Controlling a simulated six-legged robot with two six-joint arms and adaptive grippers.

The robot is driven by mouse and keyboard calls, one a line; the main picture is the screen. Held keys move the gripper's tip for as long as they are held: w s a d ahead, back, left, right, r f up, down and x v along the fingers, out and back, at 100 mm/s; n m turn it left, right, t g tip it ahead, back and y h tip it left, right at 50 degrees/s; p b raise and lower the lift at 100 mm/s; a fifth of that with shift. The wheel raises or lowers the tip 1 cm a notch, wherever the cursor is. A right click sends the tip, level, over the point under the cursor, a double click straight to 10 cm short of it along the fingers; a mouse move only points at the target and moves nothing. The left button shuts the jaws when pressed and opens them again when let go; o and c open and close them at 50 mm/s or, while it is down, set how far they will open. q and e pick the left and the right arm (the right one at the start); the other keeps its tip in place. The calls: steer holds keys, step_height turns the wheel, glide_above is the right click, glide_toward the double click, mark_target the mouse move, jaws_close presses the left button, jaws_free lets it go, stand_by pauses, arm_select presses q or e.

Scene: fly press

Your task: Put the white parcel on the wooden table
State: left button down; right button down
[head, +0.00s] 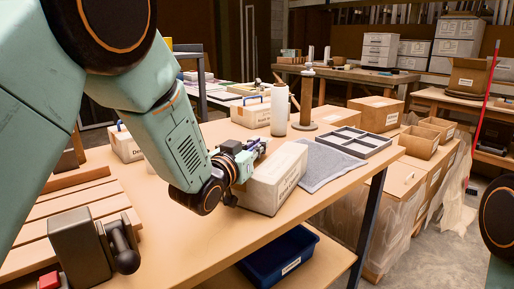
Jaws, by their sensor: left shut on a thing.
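The white parcel (277,178), a pale box with dark lettering, is at the near right part of the wooden table (222,236). My left gripper (240,166) comes in from the left and is shut on the parcel's left end. The parcel sits slightly askew to the table edge; I cannot tell whether its underside touches the tabletop. The fingertips are partly hidden. My right gripper is not in view; only a dark joint of that arm shows at the right edge.
A grey cloth (327,166) and a divided tray (353,142) lie right of the parcel. A white bottle (280,110) stands behind it. Wooden slats (75,215) and a metal block (78,248) are at the left. A blue bin (280,259) sits on the lower shelf. The front tabletop is clear.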

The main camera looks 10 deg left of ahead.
arm_select(q)
steer(key=shift+a+f, duration=0.15)
steer(key=shift+f, duration=0.1)
steer(key=c, duration=1.8)
jaws_free()
steer(key=shift+f, duration=0.2)
steer(key=o, duration=0.4)
steer(key=shift+c, duration=0.2)
steer(key=shift+r, duration=0.1)
steer(key=shift+r, duration=0.1)
